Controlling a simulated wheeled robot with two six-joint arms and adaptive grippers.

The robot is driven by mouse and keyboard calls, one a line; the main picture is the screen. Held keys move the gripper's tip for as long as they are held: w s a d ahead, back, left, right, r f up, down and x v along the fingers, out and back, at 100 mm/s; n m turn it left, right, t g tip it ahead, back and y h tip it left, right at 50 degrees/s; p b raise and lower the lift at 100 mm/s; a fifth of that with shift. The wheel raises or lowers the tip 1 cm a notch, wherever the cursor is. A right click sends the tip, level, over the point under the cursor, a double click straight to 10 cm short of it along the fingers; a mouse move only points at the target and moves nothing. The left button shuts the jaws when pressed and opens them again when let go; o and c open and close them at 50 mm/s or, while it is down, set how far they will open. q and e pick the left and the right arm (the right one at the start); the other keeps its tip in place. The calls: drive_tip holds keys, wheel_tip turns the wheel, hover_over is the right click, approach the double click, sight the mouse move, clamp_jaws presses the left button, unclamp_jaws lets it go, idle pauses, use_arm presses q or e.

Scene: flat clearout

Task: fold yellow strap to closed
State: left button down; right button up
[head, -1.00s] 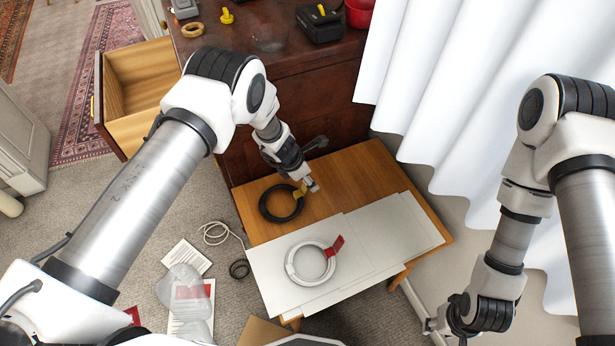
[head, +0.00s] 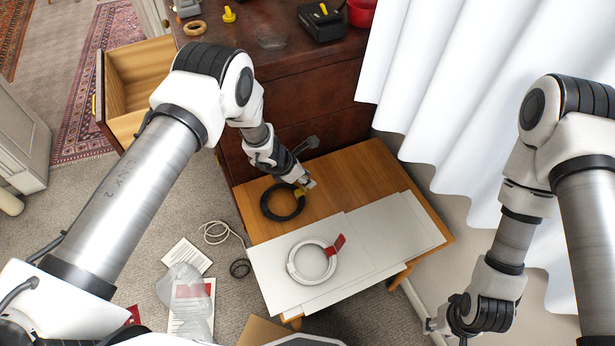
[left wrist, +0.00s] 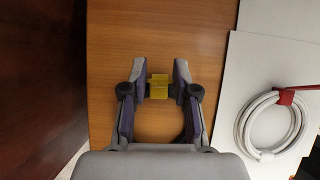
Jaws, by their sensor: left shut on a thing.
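The yellow strap (head: 299,192) is on the right side of a black cable coil (head: 268,208) lying on the wooden table. In the left wrist view the strap (left wrist: 160,87) is between my left fingertips. My left gripper (head: 306,185) is shut on the strap, pointing down at the table. The coil is mostly hidden under the gripper in the left wrist view. Whether the strap's flap is folded or open is too small to tell. My right gripper (head: 436,325) hangs low at the lower right, away from the coil; its finger opening is not clear.
A white coil (head: 292,265) with a red strap (head: 338,243) lies on white boards (head: 390,235) at the table's front. A dark wooden cabinet (head: 300,90) stands behind, its drawer (head: 140,75) open. White curtains (head: 440,90) hang right. The table's right rear is bare.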

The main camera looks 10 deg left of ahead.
use_arm(q)
drive_tip(key=shift+s+a+f+t+h+b, duration=0.35)
drive_tip(key=shift+a+t+h+b, duration=0.2)
drive_tip(key=shift+h+b, duration=0.4)
drive_tip(key=shift+s+a+r+t+h+b, duration=0.1)
drive_tip(key=shift+s+a+t+h+b, duration=0.2)
drive_tip(key=shift+t+h+b, duration=0.5)
drive_tip(key=shift+s+a+t+h+b, duration=0.25)
drive_tip(key=shift+a+h+b, duration=0.1)
drive_tip(key=shift+b, duration=0.7)
drive_tip(key=c, duration=0.9)
unclamp_jaws()
drive_tip(key=shift+o, duration=0.2)
drive_tip(key=v, duration=1.2)
